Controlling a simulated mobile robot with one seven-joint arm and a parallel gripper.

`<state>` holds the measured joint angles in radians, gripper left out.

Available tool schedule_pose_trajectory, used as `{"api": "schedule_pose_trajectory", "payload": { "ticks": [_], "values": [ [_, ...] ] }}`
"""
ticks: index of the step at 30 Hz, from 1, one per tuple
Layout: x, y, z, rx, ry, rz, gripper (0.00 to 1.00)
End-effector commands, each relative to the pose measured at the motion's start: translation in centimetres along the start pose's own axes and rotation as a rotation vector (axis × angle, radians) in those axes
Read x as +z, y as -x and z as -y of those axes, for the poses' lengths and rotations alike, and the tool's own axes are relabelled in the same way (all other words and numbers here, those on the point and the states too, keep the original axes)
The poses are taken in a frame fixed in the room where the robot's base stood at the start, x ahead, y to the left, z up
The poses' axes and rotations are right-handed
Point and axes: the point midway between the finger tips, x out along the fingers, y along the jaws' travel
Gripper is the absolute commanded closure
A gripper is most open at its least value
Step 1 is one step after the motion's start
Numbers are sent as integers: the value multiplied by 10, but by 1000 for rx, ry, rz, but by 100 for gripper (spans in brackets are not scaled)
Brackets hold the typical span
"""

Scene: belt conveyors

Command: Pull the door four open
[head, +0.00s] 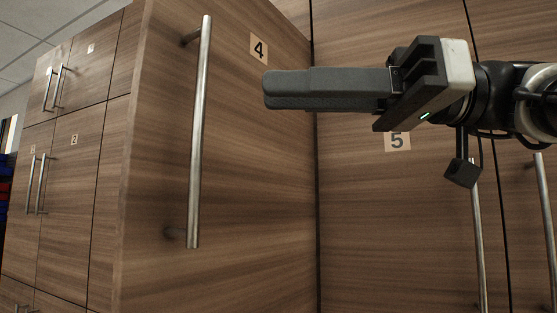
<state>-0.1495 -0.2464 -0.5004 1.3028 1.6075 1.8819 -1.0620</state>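Door four (260,190) is a brown wood-grain panel with a "4" label near its top. It stands swung out at an angle to the neighbouring fronts, its free left edge toward me and its right edge at the seam by door five. Its long vertical steel bar handle (200,130) is near the left edge. My gripper (265,90) comes in from the right, fingers pointing left, in front of the door's upper right part. Its dark fingers lie together with nothing visible between them. It is apart from the handle.
Door five (395,220) is right of door four, behind my gripper, with a vertical handle (477,240). Another handle (546,225) is at the far right. Smaller doors with handles (40,185) recede at the left.

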Motion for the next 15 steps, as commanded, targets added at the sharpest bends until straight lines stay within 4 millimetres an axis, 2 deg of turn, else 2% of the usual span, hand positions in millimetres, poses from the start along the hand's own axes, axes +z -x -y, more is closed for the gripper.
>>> {"api": "schedule_pose_trajectory", "payload": {
  "ticks": [1, 6, 15],
  "values": [
    [-4, 13, -2, 4, -2, -1, 83],
    [-5, 51, 0, -1, -1, -2, 83],
    [-3, 71, 3, -3, 5, 0, 83]
  ]
}}
